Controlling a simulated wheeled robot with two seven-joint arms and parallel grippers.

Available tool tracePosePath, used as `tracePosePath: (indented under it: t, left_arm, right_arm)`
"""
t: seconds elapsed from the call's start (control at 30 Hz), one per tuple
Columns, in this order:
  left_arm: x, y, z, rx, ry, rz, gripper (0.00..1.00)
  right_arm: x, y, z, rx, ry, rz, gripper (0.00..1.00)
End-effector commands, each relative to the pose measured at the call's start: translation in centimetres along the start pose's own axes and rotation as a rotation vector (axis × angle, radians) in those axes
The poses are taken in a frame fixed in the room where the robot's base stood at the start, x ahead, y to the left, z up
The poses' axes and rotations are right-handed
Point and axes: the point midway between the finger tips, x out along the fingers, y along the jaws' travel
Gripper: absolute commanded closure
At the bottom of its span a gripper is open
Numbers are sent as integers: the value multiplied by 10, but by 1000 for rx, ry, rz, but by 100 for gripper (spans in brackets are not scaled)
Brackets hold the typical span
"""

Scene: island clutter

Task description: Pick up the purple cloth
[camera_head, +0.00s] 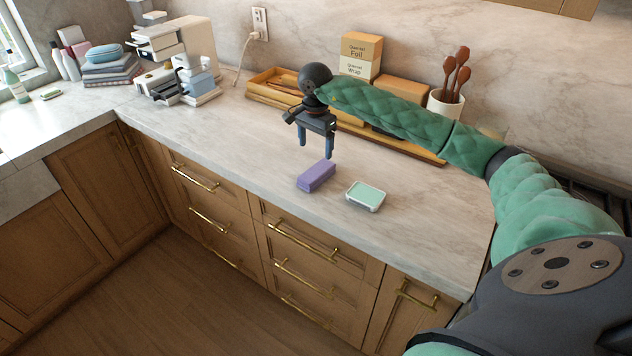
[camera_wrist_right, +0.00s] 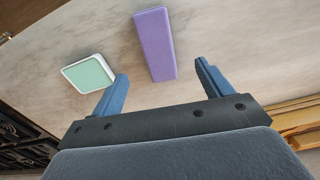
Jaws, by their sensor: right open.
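The purple cloth (camera_head: 316,176) is a folded, block-like bundle lying on the marble counter near its front edge. It also shows in the right wrist view (camera_wrist_right: 155,45), between and beyond the fingers. My right gripper (camera_head: 315,152) points down above and just behind the cloth in the head view. Its two blue fingers are apart and nothing is between their tips; they also show open in the wrist view (camera_wrist_right: 161,80). The gripper does not appear to touch the cloth. My left gripper is not in view.
A white dish with a pale green top (camera_head: 365,195) sits just right of the cloth. A wooden tray (camera_head: 268,96) lies along the wall, with boxes (camera_head: 361,55) and a utensil crock (camera_head: 445,106) behind. The counter left of the cloth is clear.

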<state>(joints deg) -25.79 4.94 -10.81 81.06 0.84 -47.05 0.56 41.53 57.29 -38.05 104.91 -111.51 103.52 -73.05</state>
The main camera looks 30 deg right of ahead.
Motion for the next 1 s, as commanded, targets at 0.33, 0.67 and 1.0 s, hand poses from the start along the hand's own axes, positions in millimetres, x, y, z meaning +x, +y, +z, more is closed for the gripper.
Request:
tracePosePath:
  t: [0.33, 0.67, 1.0]
  left_arm:
    - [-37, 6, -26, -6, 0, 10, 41]
    - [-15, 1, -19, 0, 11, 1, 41]
    - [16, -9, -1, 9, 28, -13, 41]
  right_arm:
    - [25, 0, 0, 0, -1, 1, 22]
    - [48, 1, 0, -1, -1, 1, 22]
    - [67, 3, 0, 1, -2, 2, 22]
